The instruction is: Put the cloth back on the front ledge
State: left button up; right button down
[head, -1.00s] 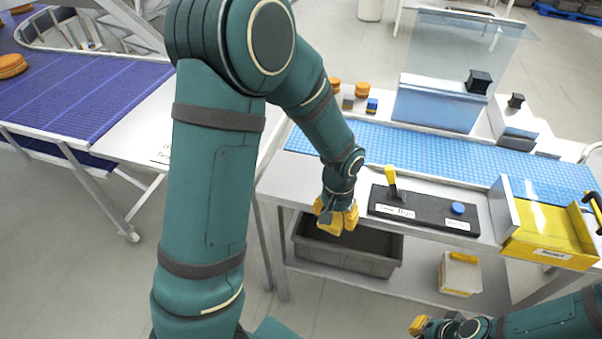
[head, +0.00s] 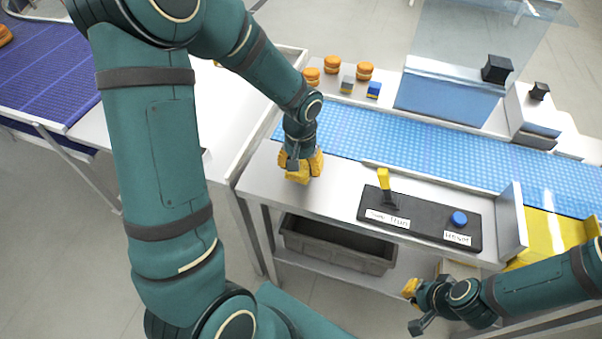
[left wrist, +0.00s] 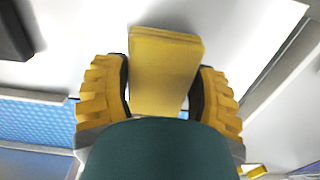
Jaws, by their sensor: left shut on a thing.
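The cloth is a yellow folded block (left wrist: 165,75) between the two yellow fingers of my left gripper (left wrist: 160,95) in the left wrist view. In the head view my left gripper (head: 301,168) is shut on the cloth, over the left end of the white front ledge (head: 335,187). The cloth is mostly hidden by the fingers there. I cannot tell whether it touches the ledge. My right gripper (head: 412,307) is at the lower right, in front of the ledge; its fingers are too small to read.
A black panel (head: 374,201) with a yellow lever (head: 384,178) and a blue button (head: 459,218) lies on the ledge to the right. The blue belt (head: 400,138) runs behind. A grey bin (head: 338,246) stands below. The ledge's left end looks clear.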

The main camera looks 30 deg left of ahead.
aim_at(301, 173)
pick_arm(q)
notch_tip(301, 173, down, 3)
jog(key=shift+s+f+b, duration=0.1)
jog(key=shift+f+b, duration=0.05)
jog(key=shift+b, duration=0.15)
jog(key=shift+f, duration=0.15)
jog(key=shift+f, duration=0.15)
jog(key=o, duration=1.2)
jog(key=shift+c, duration=0.2)
